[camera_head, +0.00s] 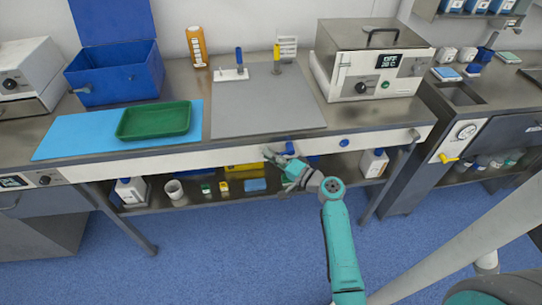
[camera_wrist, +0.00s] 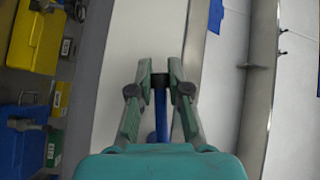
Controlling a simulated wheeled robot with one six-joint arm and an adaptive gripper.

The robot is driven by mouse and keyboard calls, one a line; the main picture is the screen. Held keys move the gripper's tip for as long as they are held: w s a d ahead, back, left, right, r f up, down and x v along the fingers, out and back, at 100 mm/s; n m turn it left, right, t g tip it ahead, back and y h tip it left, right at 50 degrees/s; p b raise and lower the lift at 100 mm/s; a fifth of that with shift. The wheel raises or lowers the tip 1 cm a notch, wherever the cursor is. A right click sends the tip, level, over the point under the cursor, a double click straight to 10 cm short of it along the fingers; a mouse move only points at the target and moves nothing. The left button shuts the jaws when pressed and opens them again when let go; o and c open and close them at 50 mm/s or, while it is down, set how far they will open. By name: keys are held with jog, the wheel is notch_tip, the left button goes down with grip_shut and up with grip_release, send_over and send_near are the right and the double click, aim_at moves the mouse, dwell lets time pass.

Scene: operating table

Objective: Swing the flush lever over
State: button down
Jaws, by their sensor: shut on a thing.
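A lever with a blue handle (camera_wrist: 161,122) and a dark end sits at the white front panel of the bench, which I take to be the flush lever. My gripper (camera_wrist: 160,72) has its two fingers on either side of this lever in the wrist view, closed on it. In the head view my gripper (camera_head: 277,157) is at the front panel, left of a round blue knob (camera_head: 344,142), and a bit of blue (camera_head: 290,148) shows beside it. The fingers and wrist hide most of the lever there. No label is readable.
The shelf below holds a yellow box (camera_head: 243,168), a white cup (camera_head: 174,189) and bottles. The floor in front of the bench is clear apart from my arm.

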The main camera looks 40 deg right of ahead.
jog(key=shift+f, duration=0.1)
jog(key=s+d+f+n+g+h, duration=0.3)
jog(key=d+f+n+g+h, duration=0.2)
jog(key=n+g, duration=0.3)
jog(key=shift+s+d+f+g+h, duration=0.2)
jog(key=shift+s+g+h, duration=0.15)
jog(key=shift+g+h, duration=0.45)
dwell(0.3)
jog(key=shift+n, duration=0.3)
jog(key=c, duration=1.4)
grip_release()
jog(key=shift+o, duration=0.2)
